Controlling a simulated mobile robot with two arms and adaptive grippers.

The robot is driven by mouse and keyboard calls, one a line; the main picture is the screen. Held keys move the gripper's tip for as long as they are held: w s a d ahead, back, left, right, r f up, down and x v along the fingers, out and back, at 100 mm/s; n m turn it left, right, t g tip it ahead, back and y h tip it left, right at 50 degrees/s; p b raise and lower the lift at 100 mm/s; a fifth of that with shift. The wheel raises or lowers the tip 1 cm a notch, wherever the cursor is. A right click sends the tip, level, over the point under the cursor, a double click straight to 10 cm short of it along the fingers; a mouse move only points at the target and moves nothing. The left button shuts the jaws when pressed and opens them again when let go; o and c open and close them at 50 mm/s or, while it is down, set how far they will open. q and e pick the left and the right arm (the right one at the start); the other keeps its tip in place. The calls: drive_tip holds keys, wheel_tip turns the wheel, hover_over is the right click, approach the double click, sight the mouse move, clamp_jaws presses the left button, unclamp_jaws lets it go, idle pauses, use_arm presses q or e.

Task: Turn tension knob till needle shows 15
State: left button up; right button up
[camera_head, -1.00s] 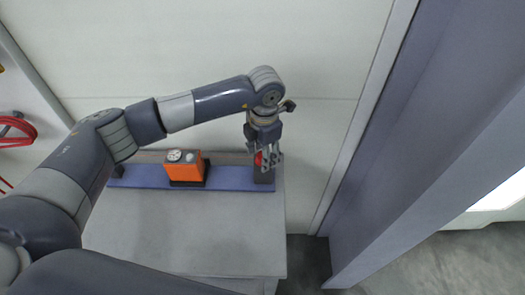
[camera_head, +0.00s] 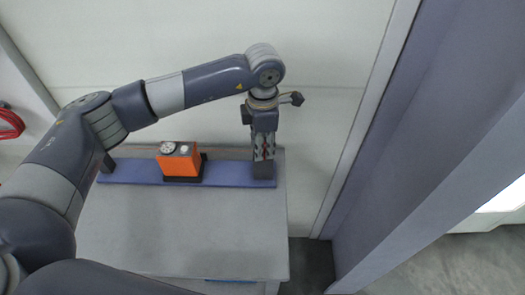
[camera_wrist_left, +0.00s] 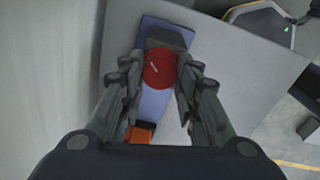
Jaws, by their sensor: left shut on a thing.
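The red round knob (camera_wrist_left: 160,68) has a pale mark line and sits on a dark block at one end of a blue rail (camera_head: 222,174). My left gripper (camera_head: 263,157) points down over the rail's right end, its fingers shut on the knob. In the left wrist view its fingertips (camera_wrist_left: 161,72) touch the knob from both sides. In the head view the fingers mostly hide the knob. An orange box (camera_head: 179,166) stands on the rail to the left, with a white round dial (camera_head: 168,148) on top. The needle is too small to read. My right gripper is out of view.
The rail lies on a grey table (camera_head: 185,235). A pale wall (camera_head: 200,45) rises close behind, and a large grey-blue panel (camera_head: 430,130) stands at the right. A red coil (camera_head: 10,125) shows at the far left. The table's front is clear.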

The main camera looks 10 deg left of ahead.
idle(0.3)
use_arm(q)
drive_tip(key=o, duration=1.1)
drive_tip(key=shift+c, duration=0.2)
wheel_tip(320, 180, up, 12)
drive_tip(key=shift+s, duration=0.25)
drive_tip(key=shift+d, duration=0.15)
